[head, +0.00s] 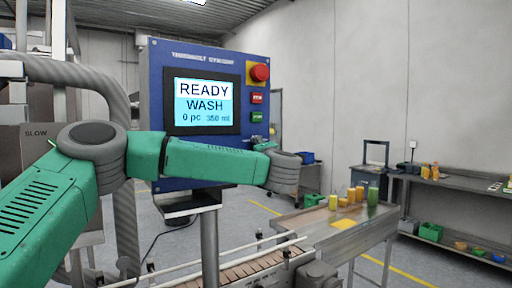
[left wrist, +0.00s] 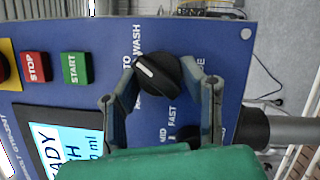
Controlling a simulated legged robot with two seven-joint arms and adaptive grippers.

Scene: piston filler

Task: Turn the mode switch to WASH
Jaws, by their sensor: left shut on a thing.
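The mode switch (left wrist: 158,72) is a black knob with a white pointer line on the blue control panel (left wrist: 210,40). The word WASH is printed beside it in the left wrist view; other labels are partly hidden. The pointer slants towards the upper left of that view. My left gripper (left wrist: 162,80) has one finger on each side of the knob, shut on it. In the head view my left arm crosses the panel's lower part and hides the knob. The screen (head: 204,102) reads READY, WASH, 0 pc, 350 ml. My right gripper is not in view.
The panel also has a red emergency button (head: 260,72), a red STOP button (left wrist: 35,67) and a green START button (left wrist: 76,68). A second dark knob (left wrist: 188,132) by MID and FAST is partly hidden. A conveyor (head: 240,275) runs below; a metal table (head: 305,222) stands right.

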